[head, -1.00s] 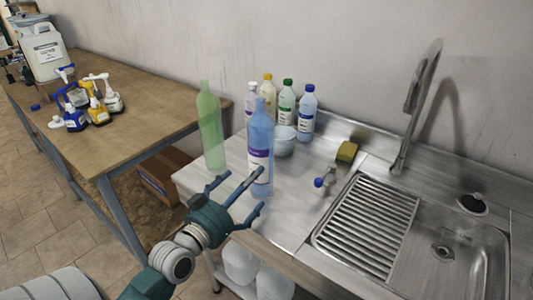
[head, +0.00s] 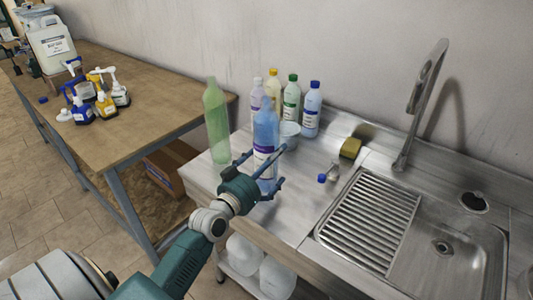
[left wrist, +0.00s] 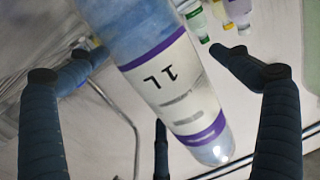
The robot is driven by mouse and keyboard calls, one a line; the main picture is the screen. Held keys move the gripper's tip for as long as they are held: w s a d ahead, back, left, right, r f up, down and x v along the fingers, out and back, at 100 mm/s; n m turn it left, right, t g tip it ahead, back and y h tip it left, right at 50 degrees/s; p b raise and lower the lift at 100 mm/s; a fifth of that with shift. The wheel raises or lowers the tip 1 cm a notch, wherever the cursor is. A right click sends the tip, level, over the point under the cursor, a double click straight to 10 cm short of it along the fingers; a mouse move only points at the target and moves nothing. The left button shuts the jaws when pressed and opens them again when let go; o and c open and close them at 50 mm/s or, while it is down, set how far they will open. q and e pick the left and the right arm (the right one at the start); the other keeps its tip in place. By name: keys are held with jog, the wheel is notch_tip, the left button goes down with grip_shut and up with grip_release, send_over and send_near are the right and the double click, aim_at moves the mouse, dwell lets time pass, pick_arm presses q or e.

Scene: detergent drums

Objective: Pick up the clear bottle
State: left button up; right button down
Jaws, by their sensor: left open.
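A clear, blue-tinted bottle (head: 265,128) with a white and purple label stands upright near the front left of the steel counter. My left gripper (head: 262,168) is open around its lower part, with fingers on both sides. In the left wrist view the bottle (left wrist: 172,82) fills the middle, its label reading 1L, between my spread fingers (left wrist: 158,98). I cannot tell whether any finger touches it. My right gripper is not in view.
A green translucent bottle (head: 216,122) stands just left of it. A small blue-capped item (head: 329,175), a sponge (head: 350,148), and the sink (head: 450,255) lie to the right. A wooden table (head: 130,130) is at left.

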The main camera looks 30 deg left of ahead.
aim_at(272, 110)
pick_arm(q)
jog(key=c, duration=1.2)
jog(key=shift+r, duration=0.1)
notch_tip(272, 110, up, 20)
jog(key=shift+f+p, duration=0.1)
jog(key=shift+p, duration=0.5)
jog(key=s+d+f, duration=0.5)
jog(key=d+f, duration=0.3)
jog(key=f, duration=0.2)
jog(key=s+d+f, duration=0.3)
jog(key=s+d, duration=0.6)
jog(key=s, duration=0.1)
jog(key=shift+s+f, duration=0.15)
jog(key=shift+f, duration=0.1)
